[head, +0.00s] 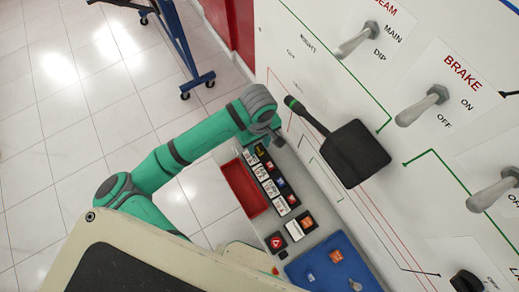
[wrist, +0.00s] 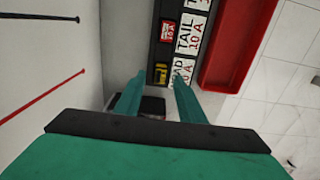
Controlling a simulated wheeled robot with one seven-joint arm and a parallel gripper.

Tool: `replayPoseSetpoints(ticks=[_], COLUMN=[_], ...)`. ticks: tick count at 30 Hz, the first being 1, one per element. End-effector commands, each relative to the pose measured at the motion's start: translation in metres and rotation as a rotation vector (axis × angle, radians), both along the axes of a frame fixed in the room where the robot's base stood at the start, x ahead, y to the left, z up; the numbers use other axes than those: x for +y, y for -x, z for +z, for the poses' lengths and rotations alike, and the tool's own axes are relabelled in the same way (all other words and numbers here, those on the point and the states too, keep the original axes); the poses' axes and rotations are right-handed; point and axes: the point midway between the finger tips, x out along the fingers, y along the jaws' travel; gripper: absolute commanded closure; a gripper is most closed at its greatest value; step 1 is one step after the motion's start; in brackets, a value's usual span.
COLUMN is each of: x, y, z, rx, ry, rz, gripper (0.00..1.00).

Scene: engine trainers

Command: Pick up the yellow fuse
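The yellow fuse (wrist: 160,73) sits in a dark fuse strip (wrist: 154,45) in the wrist view, below a red fuse (wrist: 167,32). It also shows small in the head view (head: 260,150), at the upper end of the strip, close under my wrist. My gripper (wrist: 158,82) is open, with its two green fingertips apart and pointing toward the yellow fuse. In the picture the fuse lies between the fingertip ends. I cannot tell how far above it they are. In the head view my fingers are hidden behind my wrist.
White labels run along the strip. A red tray (head: 246,188) stands beside it. A black pedal-like part (head: 345,150) hangs on the white switch panel (head: 300,60) at right. A blue board (head: 335,266) lies nearer. A dark block (wrist: 152,106) is partly visible between my fingers.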

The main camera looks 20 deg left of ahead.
Motion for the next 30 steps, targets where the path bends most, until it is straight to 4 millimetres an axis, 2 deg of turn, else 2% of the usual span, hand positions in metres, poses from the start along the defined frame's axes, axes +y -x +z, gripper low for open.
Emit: replayPoseSetpoints(ticks=[8, 10, 13, 24, 30], x=[0.0, 0.0, 0.0, 0.0, 0.003], y=[0.0, 0.0, 0.0, 0.0, 0.001], z=[-0.004, -0.004, -0.004, -0.003, 0.008], rx=[0.0, -0.001, -0.001, -0.001, -0.002], ry=[0.0, 0.001, 0.001, 0.001, 0.002], rz=[-0.001, -0.001, -0.002, -0.001, 0.008], gripper=[0.64, 0.76, 1.0, 1.0, 1.0])
